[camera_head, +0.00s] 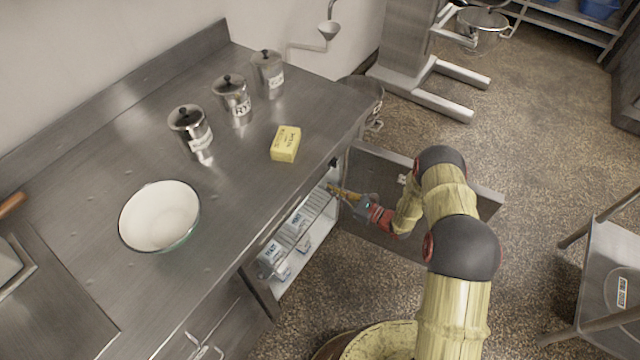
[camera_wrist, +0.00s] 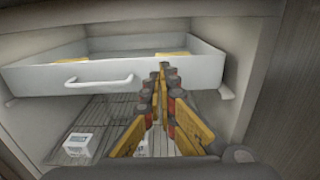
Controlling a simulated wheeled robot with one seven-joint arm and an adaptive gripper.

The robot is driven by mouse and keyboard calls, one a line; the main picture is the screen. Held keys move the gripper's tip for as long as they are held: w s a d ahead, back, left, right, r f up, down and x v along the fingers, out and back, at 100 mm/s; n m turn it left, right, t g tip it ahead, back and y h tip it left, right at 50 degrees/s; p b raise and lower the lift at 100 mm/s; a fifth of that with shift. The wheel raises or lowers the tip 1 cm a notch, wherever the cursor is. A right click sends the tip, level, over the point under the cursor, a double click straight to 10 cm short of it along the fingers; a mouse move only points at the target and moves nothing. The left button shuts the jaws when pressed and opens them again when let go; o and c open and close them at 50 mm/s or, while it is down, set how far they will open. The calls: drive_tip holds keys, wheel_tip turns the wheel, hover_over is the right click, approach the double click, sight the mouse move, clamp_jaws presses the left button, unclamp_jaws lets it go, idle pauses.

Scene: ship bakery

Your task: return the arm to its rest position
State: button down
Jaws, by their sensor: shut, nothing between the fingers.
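My gripper (camera_head: 335,190) is at the end of my yellow arm, at the open front of a cabinet under the steel counter. In the wrist view my gripper (camera_wrist: 163,72) is shut with nothing between its fingers. Its tips are in front of a white drawer (camera_wrist: 120,75) that is pulled partly out and has a handle on its front. Yellow items (camera_wrist: 172,55) show inside the drawer. I cannot tell whether the fingertips touch the drawer front.
The cabinet door (camera_head: 375,225) stands open behind my forearm. White packages (camera_head: 272,256) stand on a wire shelf below the drawer. A bowl (camera_head: 160,216), yellow block (camera_head: 285,144) and metal canisters (camera_head: 231,98) stand on the counter (camera_head: 235,200).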

drive_tip(key=p+v, duration=0.1)
drive_tip(key=v, duration=0.4)
drive_tip(key=shift+s+d, duration=0.3)
drive_tip(key=shift+s, duration=0.05)
